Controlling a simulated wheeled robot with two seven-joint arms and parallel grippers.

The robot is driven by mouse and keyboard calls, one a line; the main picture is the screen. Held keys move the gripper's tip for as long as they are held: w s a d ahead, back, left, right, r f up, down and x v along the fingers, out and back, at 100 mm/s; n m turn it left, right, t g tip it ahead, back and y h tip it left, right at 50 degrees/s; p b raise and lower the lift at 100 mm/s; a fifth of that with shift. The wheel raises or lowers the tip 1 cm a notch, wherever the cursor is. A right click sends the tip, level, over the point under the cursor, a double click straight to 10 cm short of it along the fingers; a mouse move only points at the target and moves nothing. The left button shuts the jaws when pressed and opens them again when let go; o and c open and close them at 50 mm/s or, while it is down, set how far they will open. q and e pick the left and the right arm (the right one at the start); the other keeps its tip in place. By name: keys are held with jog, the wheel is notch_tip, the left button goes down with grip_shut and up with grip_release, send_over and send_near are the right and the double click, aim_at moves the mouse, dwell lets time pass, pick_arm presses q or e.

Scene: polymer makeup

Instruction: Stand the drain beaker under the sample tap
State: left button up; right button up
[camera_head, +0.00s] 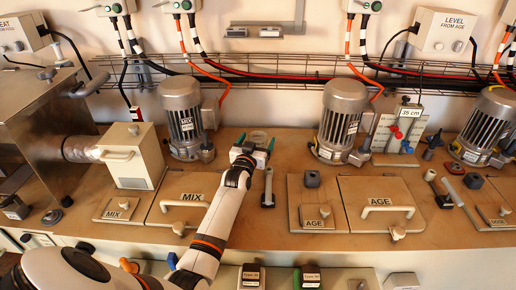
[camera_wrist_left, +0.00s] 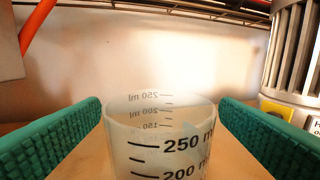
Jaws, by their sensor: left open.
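The drain beaker (camera_head: 258,135) is a clear, graduated cup standing upright on the brown bench top, behind the MIX lid. In the left wrist view the beaker (camera_wrist_left: 160,140) shows marks up to 250 ml and sits between the two green finger pads. My left gripper (camera_head: 255,143) is open around it, with a visible gap on each side. A panel with red and blue handles (camera_head: 397,134) stands at the back right under a 35 cm label; I cannot tell if it carries the sample tap. My right gripper is not in view.
Grey motors stand to the left (camera_head: 184,118) and right (camera_head: 340,120) of the beaker. The MIX lid (camera_head: 188,200) and AGE lid (camera_head: 380,205) have raised handles. A wire rack runs along the wall.

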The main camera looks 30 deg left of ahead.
pick_arm(q)
jog(key=shift+w+a, duration=0.2)
jog(key=shift+w, duration=0.3)
jog(key=c, duration=1.2)
jog(key=shift+o, duration=0.2)
